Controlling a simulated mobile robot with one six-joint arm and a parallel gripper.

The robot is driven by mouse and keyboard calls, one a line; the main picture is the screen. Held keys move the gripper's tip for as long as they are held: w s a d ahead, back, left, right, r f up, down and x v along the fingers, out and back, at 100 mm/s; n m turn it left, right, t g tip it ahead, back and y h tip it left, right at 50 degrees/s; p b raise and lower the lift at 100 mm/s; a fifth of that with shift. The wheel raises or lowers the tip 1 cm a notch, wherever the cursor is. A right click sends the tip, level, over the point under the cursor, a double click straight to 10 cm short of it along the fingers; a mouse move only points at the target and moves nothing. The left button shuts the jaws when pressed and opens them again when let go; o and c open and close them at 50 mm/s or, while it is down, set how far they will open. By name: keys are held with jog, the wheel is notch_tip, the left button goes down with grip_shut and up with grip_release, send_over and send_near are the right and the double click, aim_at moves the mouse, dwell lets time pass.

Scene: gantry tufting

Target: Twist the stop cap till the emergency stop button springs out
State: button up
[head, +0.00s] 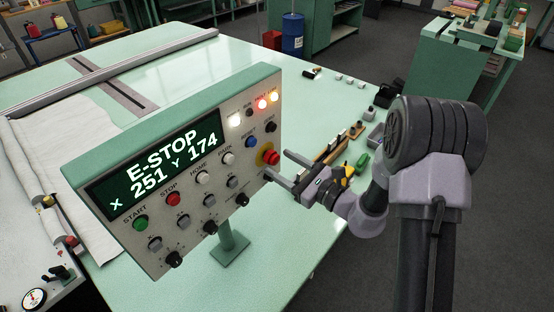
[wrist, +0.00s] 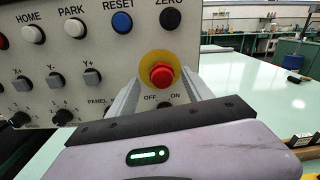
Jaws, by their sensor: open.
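The red emergency stop cap (head: 271,158) sits on a yellow round base at the right edge of the grey control panel (head: 150,255). In the wrist view the red cap (wrist: 161,74) stands in front of its yellow disc (wrist: 166,62). The panel's screen (head: 155,165) reads E-STOP, X 251, Y 174. My gripper (head: 283,166) is open, with its fingers pointing at the cap. In the wrist view my gripper (wrist: 160,92) has one finger on each side of the cap, apart from it. Whether the fingertips reach past the cap is hard to tell.
Other panel buttons are close by, with blue RESET (wrist: 122,22) and black ZERO (wrist: 170,17) above the cap. An OFF/ON knob below is partly hidden by my gripper. The pale green table (head: 300,100) carries several small tools (head: 335,148) behind my gripper.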

aim_at(269, 156)
jog(key=shift+x, duration=1.3)
jog(key=shift+d, duration=0.1)
grip_shut()
jog(key=m+p, duration=0.2)
jog(key=m, duration=0.2)
jog(key=shift+w+r+p, duration=0.1)
jog(key=shift+r+p, duration=0.05)
jog(key=shift+p, duration=0.2)
jog(key=shift+m+p, duration=1.1)
jog(key=shift+m, duration=0.9)
